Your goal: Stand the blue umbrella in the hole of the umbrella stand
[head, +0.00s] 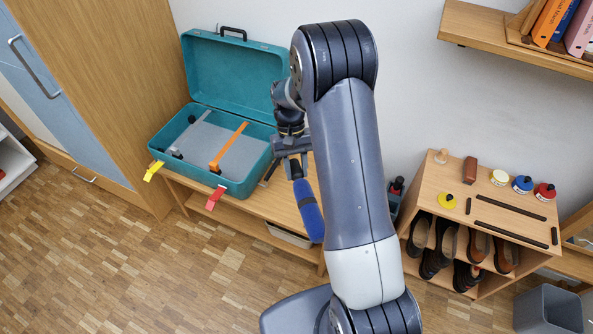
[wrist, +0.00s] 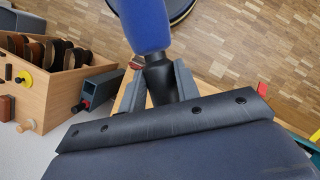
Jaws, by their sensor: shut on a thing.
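The blue umbrella (head: 308,212) hangs below my gripper (head: 291,166), slightly tilted, its lower end toward the bottom right. In the wrist view my gripper (wrist: 160,88) is shut on the umbrella's black grip, and the blue canopy (wrist: 147,25) runs off the top edge. A grey box-like stand (head: 393,207), apparently the umbrella stand, is mostly hidden behind my arm in the head view, left of the shoe cabinet. It also shows in the wrist view (wrist: 101,86), with a black and red item at its top end. The umbrella is apart from it.
An open teal suitcase (head: 259,182) with straps lies on a wooden bench (head: 270,205). The shoe cabinet (head: 440,180) carries several small tins. A shelf with books (head: 480,30) is at upper right, a grey bin (head: 548,312) at lower right. The front-left floor is clear.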

